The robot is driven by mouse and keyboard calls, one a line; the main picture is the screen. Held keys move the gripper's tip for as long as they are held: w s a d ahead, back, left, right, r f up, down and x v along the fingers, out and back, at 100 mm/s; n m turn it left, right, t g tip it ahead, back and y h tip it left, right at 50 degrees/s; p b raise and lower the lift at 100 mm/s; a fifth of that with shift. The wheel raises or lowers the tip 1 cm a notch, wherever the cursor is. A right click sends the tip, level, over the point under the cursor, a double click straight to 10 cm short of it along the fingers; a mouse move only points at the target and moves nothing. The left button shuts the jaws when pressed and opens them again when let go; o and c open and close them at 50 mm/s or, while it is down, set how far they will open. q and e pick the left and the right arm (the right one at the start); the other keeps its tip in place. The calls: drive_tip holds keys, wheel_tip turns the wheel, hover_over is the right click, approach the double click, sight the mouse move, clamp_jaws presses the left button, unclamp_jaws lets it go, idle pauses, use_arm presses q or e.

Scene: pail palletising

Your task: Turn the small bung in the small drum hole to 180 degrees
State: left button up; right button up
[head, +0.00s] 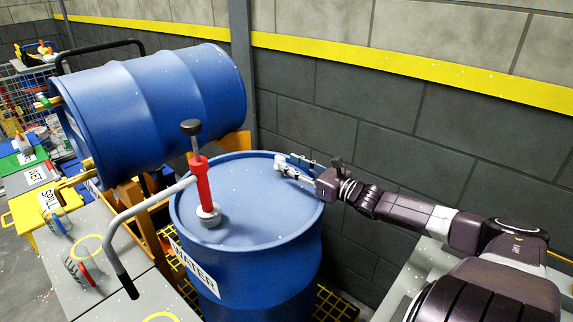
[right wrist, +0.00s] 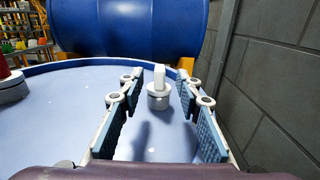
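The blue drum (head: 262,262) stands upright, with a label that reads WATER. The small bung (right wrist: 158,98) is a pale grey piece with a raised upright grip. In the right wrist view it stands on the drum top near the far rim, between the far ends of my right gripper's fingers. My right gripper (head: 292,168) is open, with its blue-padded fingers (right wrist: 122,118) low over the drum top. Gaps show on both sides of the bung. In the head view the fingers hide the bung. I cannot tell its turn angle. My left gripper is not in view.
A red hand pump (head: 202,184) with a long curved spout stands on the drum's left part. Another blue drum (head: 158,100) lies on a cradle behind. A dark block wall (head: 430,140) rises close on the right. Grey tables (head: 100,255) stand at left.

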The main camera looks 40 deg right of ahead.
drive_tip(key=shift+w+a, duration=0.1)
drive_tip(key=shift+w, duration=1.15)
clamp_jaws()
